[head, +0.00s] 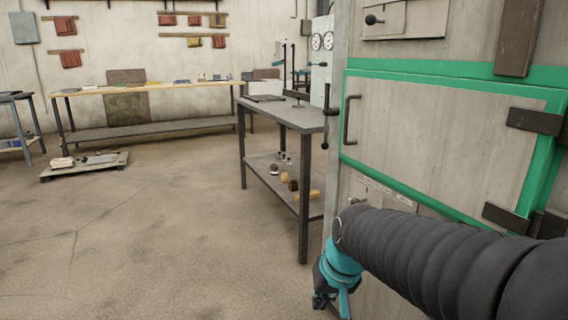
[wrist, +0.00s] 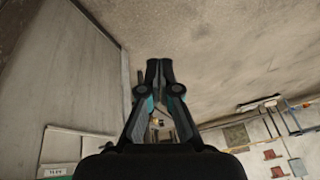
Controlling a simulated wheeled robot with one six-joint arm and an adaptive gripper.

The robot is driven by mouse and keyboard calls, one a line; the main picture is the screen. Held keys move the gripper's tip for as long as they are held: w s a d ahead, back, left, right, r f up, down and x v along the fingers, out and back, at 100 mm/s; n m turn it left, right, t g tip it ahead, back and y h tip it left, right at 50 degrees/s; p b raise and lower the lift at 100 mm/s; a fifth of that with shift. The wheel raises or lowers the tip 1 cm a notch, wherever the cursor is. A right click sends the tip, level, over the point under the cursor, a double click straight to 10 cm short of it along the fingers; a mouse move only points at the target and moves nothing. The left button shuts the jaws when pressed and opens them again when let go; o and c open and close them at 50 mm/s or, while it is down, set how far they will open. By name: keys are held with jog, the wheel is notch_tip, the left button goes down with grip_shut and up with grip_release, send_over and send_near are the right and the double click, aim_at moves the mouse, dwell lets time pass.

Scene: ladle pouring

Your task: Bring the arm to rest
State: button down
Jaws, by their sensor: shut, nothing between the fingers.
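My arm (head: 440,262) reaches in from the lower right of the head view, in a dark ribbed sleeve with a teal joint at its far end. It hangs in front of the grey cabinet with the green-framed door. Only a teal part of the hand shows at the bottom of the head view, and the fingertips are hidden there. In the wrist view my gripper (wrist: 159,64) is in full sight, its two fingertips together with nothing between them. The floor (wrist: 215,40) lies beyond the fingers. No ladle can be made out in either view.
The cabinet door (head: 440,140) is closed, close beside my arm. A dark metal table (head: 290,112) with small items on its lower shelf stands left of the cabinet. A long workbench (head: 150,88) and a low pallet (head: 85,168) are farther back.

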jog(key=s+d+t+h, duration=0.1)
jog(key=s+d, duration=0.3)
jog(key=s, duration=0.3)
jog(key=s+d+r+h, duration=0.1)
jog(key=s+d, duration=0.3)
jog(key=s, duration=0.3)
jog(key=shift+d+r+m+t, duration=0.2)
jog(key=shift+d+m+t, duration=0.1)
jog(key=shift+t, duration=0.1)
